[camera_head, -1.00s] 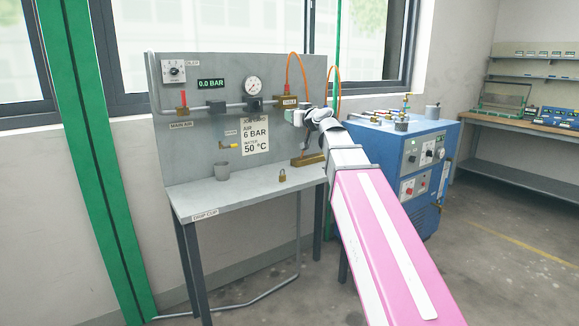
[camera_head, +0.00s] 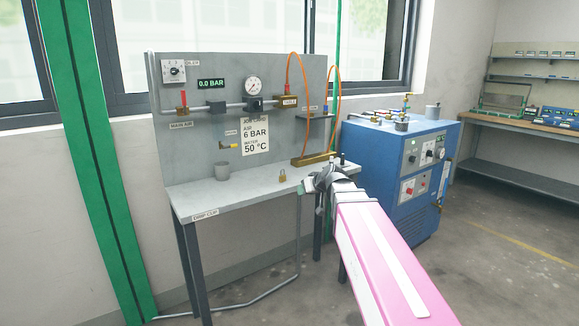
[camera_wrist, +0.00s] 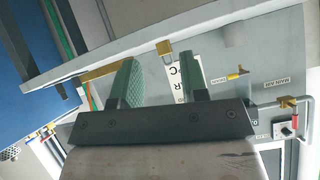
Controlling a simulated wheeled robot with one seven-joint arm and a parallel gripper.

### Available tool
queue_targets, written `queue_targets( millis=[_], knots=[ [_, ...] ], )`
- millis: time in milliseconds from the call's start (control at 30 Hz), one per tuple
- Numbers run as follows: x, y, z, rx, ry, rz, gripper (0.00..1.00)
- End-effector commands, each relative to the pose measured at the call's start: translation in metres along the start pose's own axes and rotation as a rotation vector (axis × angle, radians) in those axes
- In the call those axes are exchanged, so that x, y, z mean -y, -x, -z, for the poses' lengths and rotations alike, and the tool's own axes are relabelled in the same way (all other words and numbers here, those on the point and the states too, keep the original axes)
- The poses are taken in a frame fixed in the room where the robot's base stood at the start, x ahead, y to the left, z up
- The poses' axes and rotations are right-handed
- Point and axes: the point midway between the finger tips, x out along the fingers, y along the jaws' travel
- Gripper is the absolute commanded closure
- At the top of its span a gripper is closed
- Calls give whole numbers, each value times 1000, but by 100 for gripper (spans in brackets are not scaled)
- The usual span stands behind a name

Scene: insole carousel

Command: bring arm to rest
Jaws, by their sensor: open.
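My gripper (camera_head: 312,187) is at the end of my pink and white arm, in front of the bench's right front edge in the head view. In the wrist view my gripper (camera_wrist: 160,75) shows two green fingers held apart with nothing between them. The grey bench (camera_head: 240,196) stands behind it. A brass padlock (camera_head: 282,176) and a grey cup (camera_head: 222,170) stand on the bench top. The padlock (camera_wrist: 163,47) also shows beyond the fingers in the wrist view.
A back panel (camera_head: 180,140) carries a gauge (camera_head: 253,85), valves, orange hoses and a 6 BAR, 50 °C card (camera_head: 255,135). A brass block (camera_head: 313,159) lies at the bench's back right. A blue machine (camera_head: 385,180) stands right of the bench. Floor in front is clear.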

Motion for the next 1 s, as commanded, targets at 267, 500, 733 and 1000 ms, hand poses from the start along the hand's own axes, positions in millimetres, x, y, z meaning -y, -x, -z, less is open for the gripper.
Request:
queue_targets(
  millis=[267, 500, 733, 1000],
  knots=[
    [-28, -14, -146, 337, -146, -93, 60],
    [-45, 0, -262, 614, -272, -220, 60],
    [-54, 21, -338, 804, -357, -338, 60],
    [-57, 29, -359, 859, -382, -381, 60]
  ],
)
